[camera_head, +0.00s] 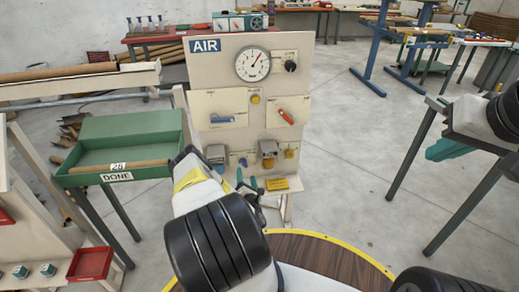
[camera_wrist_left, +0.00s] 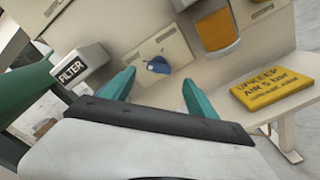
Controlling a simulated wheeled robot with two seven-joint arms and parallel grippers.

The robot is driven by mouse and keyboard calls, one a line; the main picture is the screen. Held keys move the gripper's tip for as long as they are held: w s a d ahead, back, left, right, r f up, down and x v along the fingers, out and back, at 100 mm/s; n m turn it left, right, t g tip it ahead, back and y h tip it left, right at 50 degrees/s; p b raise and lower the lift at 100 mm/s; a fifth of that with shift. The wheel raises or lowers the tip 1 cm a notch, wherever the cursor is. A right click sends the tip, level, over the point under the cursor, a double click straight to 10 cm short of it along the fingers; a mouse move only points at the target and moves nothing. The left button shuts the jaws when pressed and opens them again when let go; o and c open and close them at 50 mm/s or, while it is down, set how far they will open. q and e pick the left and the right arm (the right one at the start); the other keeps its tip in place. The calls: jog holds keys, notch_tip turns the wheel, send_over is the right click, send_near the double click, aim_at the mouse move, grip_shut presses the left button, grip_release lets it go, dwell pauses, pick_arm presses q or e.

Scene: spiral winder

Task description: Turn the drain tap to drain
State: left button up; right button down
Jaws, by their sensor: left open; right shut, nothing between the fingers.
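The drain tap is probably the small blue knob (camera_wrist_left: 157,65) on a pale plate on the air panel (camera_head: 228,80). It shows as a small blue spot (camera_head: 243,162) low on the panel in the head view. My left gripper (camera_wrist_left: 158,92) is open, with one teal finger on each side of the knob's line of sight. The knob appears beyond the fingertips, apart from them. In the head view my left gripper (camera_head: 247,182) is just below the knob. My right gripper (camera_head: 450,149) is shut and empty at the far right, away from the panel.
A grey FILTER block (camera_wrist_left: 82,68) is left of the knob, and an amber bowl (camera_wrist_left: 217,30) is above right. A yellow sign (camera_wrist_left: 274,88) sits lower right. A blue lever (camera_head: 222,119) and red lever (camera_head: 286,116) are higher. A green DONE tray (camera_head: 120,129) stands left.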

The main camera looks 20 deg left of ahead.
aim_at(244, 165)
pick_arm(q)
jog(key=x, duration=0.7)
jog(key=shift+w+a, duration=0.25)
jog(key=c, duration=1.4)
jog(key=shift+o, duration=0.2)
